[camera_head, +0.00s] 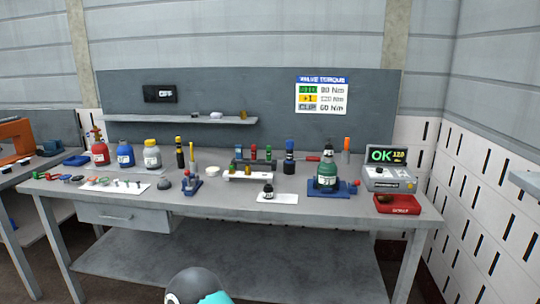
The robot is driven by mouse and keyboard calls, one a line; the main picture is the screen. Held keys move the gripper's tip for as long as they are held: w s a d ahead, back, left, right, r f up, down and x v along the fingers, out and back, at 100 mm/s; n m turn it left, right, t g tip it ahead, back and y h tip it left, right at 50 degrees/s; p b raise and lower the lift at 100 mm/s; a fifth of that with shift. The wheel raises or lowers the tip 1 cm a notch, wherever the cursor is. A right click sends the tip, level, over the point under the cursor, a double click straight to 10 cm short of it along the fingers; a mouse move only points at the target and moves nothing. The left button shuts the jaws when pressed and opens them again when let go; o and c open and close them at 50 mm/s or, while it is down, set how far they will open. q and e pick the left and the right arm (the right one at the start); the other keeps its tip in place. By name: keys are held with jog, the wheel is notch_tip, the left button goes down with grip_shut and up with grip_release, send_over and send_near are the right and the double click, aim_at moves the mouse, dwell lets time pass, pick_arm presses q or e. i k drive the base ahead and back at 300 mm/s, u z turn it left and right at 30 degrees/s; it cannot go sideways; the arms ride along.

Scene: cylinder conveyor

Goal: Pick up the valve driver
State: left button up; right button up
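No tool in view carries a readable label as the valve driver, so I cannot tell which one it is. A green cylinder (327,176) stands upright on a blue base (318,190). Neither of my grippers is in view.
A torque display (386,156) reads OK, beside a red tray (397,206) at the right end.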

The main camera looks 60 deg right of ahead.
aim_at(289, 143)
jog(key=i, duration=1.3)
jog(key=z, duration=2.95)
jog(key=k, duration=0.6)
jog(key=z, duration=0.25)
jog(key=i, duration=1.65)
jog(key=u, duration=0.3)
